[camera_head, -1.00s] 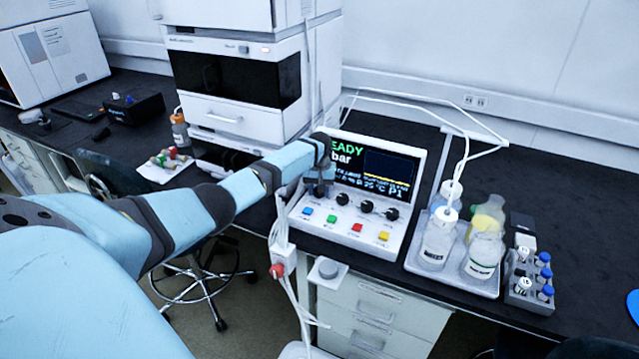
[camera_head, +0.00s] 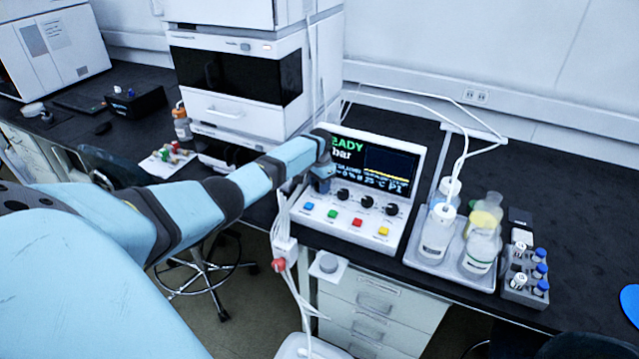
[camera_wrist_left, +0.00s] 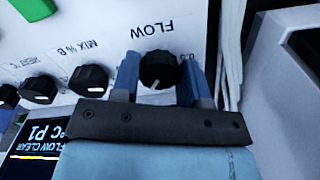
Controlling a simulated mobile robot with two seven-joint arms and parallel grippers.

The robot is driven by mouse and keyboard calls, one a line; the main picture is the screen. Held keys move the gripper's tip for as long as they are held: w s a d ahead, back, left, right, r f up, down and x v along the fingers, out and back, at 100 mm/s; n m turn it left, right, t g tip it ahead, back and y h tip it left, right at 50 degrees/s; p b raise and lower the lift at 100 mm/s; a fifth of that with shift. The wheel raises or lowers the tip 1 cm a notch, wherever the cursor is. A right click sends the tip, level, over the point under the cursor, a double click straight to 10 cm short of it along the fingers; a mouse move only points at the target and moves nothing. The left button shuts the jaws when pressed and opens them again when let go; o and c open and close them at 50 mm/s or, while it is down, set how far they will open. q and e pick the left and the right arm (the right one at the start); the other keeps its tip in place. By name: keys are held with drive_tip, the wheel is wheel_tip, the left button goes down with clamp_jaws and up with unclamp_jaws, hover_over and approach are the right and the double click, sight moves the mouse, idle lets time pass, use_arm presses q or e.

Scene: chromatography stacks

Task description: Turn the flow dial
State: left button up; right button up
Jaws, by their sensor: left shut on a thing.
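In the head view my left gripper (camera_head: 321,184) reaches the left end of the knob row and hides the flow dial. The MIX % B dial (camera_wrist_left: 88,79) sits beside it. The panel's screen (camera_head: 378,168) shows green and white text, partly covered by my arm. My right gripper is not in view.
Blue, green, red and yellow buttons (camera_head: 332,214) line the panel below the knobs. A tray (camera_head: 452,272) of bottles and a vial rack (camera_head: 524,290) stand to the right. A tall white instrument (camera_head: 240,85) stands behind left. White tubes hang near the panel's left side.

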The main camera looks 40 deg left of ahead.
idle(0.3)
use_arm(q)
drive_tip(key=o, duration=0.9)
drive_tip(key=shift+o, duration=0.2)
drive_tip(key=shift+r, duration=0.15)
wheel_tip(320, 180, up, 14)
drive_tip(key=shift+f+p, duration=0.2)
drive_tip(key=shift+p, duration=0.2)
